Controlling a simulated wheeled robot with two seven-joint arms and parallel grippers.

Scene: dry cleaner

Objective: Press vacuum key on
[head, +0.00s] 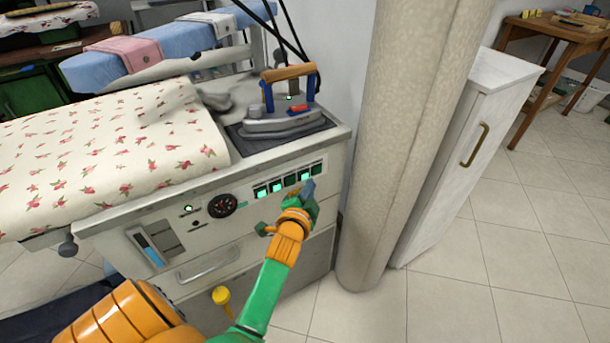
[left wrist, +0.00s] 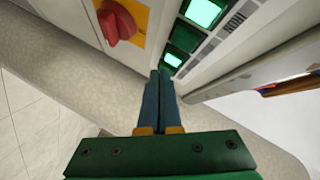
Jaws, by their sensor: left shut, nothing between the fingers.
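A row of square keys (head: 276,186) sits on the front panel of the ironing table, several of them glowing green. The labels are too small to read, so I cannot tell which is the vacuum key. My left gripper (head: 308,189) is shut and empty, at the right end of this row, partly covering the panel. In the left wrist view its blue fingertips (left wrist: 163,73) are together, just beside a lit green key (left wrist: 172,60). A darker green key (left wrist: 185,37) and another bright one (left wrist: 203,12) lie beyond. I cannot tell whether the fingertips touch the panel. My right gripper is not in view.
A red rotary switch (left wrist: 117,22) on a yellow plate is near the keys. A dark round dial (head: 222,205) is left of the row. An iron (head: 285,118) rests above the panel. A thick column (head: 400,130) stands close on the right, by a white cabinet (head: 480,110).

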